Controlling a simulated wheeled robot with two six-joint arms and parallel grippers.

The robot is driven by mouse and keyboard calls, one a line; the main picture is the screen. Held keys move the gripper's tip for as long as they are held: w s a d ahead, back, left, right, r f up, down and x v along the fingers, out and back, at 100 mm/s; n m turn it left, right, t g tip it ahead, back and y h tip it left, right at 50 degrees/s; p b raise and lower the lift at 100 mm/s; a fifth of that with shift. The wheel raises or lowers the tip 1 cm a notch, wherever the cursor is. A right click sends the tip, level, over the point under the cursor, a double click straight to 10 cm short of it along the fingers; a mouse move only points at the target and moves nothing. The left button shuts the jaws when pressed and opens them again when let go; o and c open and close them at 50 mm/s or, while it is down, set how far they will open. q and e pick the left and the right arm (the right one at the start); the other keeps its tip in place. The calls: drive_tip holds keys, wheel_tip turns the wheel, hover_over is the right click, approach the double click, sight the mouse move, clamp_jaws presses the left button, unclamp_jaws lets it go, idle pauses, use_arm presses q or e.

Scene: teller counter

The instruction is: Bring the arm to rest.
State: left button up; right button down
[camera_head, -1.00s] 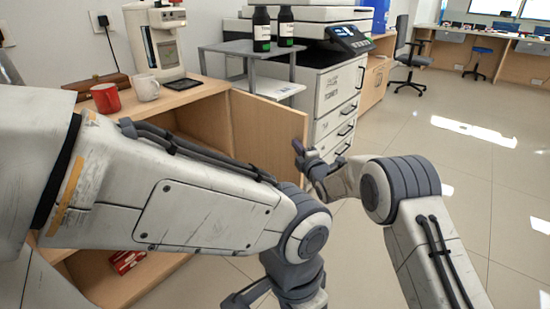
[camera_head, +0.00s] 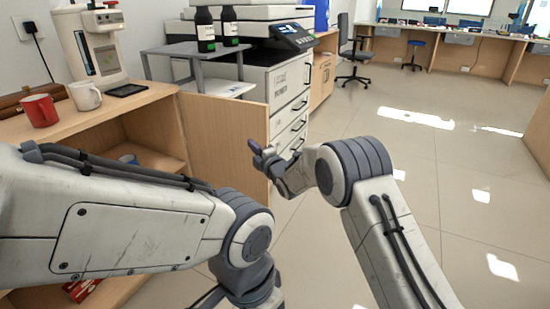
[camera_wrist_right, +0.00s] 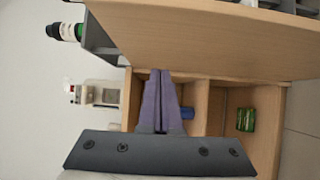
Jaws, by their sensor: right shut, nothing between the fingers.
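My right arm comes in from the right in the head view, bent at a grey joint. Its gripper (camera_head: 257,152) is in front of the printer cabinet, close to the edge of the open wooden door. In the right wrist view the purple fingers (camera_wrist_right: 160,74) are pressed together with nothing between them. My left arm crosses the lower left of the head view. Only part of its dark end (camera_head: 212,298) shows at the bottom edge, and its fingers cannot be made out.
The wooden door (camera_head: 228,133) stands open from the counter (camera_head: 100,122). A red mug (camera_head: 40,111) and a white mug (camera_head: 85,96) stand on top. The printer (camera_head: 262,36) is behind. The tiled floor (camera_head: 450,180) at right is clear.

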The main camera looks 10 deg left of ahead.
drive_tip(key=s+d+p, duration=0.2)
drive_tip(key=s+d, duration=0.2)
drive_tip(key=d, duration=0.4)
drive_tip(key=s+d+m+g+h, duration=0.35)
drive_tip(key=s+m+g, duration=0.2)
drive_tip(key=s, duration=1.05)
drive_tip(key=s+d+m+g+h, duration=0.35)
drive_tip(key=s+m, duration=0.25)
drive_tip(key=s, duration=1)
drive_tip(key=s+d+m+g+h, duration=0.2)
drive_tip(key=s+d+m+g, duration=0.3)
drive_tip(key=s, duration=1.1)
wheel_tip(320, 180, up, 35)
drive_tip(key=m+p, duration=0.1)
drive_tip(key=p, duration=3.3)
drive_tip(key=shift+w+a+r+g+p, duration=0.15)
drive_tip(key=shift+w+a+g+p, duration=0.15)
drive_tip(key=shift+a+g+p, duration=0.1)
